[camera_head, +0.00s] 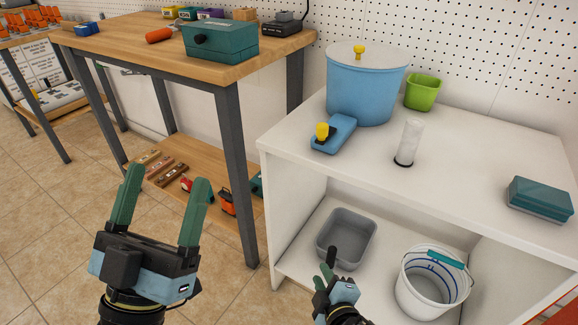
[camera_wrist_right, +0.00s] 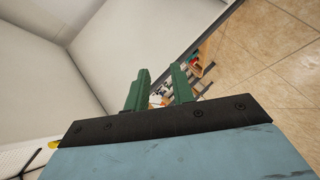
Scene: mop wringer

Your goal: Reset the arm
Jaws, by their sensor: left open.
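My left gripper (camera_head: 164,190) is open and empty, in front of the wooden workbench, its two green fingers pointing up and wide apart. My right gripper (camera_head: 329,268) is low in front of the white shelf unit, near the grey bin. In the right wrist view its green fingers (camera_wrist_right: 160,88) stand apart with nothing held between them. A light blue bucket (camera_head: 365,95) with a pale lid and yellow knob stands on the white shelf top. A blue block (camera_head: 339,137) with a yellow knob (camera_head: 322,130) and black part lies in front of it.
The white unit (camera_head: 470,165) also bears a clear cylinder (camera_head: 408,142), a green cup (camera_head: 422,92) and a teal box (camera_head: 539,199). Below are a grey bin (camera_head: 346,240) and white bucket (camera_head: 420,296). The workbench (camera_head: 130,42) holds a green toolbox (camera_head: 220,42). Floor at left is clear.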

